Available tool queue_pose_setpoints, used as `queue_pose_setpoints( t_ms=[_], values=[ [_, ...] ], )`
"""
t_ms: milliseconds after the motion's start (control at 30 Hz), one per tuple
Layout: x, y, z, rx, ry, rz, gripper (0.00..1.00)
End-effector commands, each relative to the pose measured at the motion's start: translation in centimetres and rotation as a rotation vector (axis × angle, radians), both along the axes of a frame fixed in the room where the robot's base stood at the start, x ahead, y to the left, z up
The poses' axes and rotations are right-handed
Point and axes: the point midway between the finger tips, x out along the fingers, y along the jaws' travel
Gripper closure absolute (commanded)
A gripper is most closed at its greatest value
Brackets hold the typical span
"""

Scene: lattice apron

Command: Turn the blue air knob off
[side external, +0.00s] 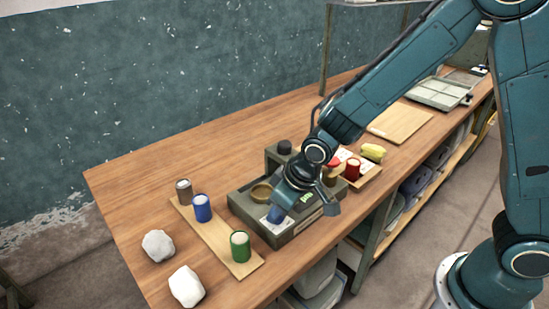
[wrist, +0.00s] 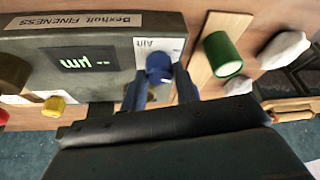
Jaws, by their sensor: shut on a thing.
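The blue air knob (wrist: 159,68) sits on a white label marked "Air" on the front of a grey-green instrument box (wrist: 108,22). In the wrist view my gripper (wrist: 160,82) has its two fingers on either side of the knob, shut on it. In the side external view the box (side external: 240,202) stands on the bench, and my gripper (side external: 285,213) comes down over its front corner. The blue knob (side external: 276,214) shows only partly there. The knob's pointer or setting cannot be made out. The box's display (wrist: 88,60) shows dashes and "µm".
A wooden board (side external: 222,243) left of the box holds grey, blue and green (side external: 240,246) cylinders. Two white lumps (side external: 186,286) lie beyond it. Red (side external: 352,169) and yellow (side external: 373,152) items stand to the right. The bench's back left is clear.

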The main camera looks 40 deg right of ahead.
Motion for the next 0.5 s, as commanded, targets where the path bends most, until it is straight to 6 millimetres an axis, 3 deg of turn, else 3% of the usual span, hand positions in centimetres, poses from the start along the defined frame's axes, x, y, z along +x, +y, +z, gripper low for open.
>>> queue_pose_setpoints(
  t_ms=[500],
  values=[
    [0.02, 0.43, 0.03, 0.000, -0.001, -0.477, 0.93]
  ],
)
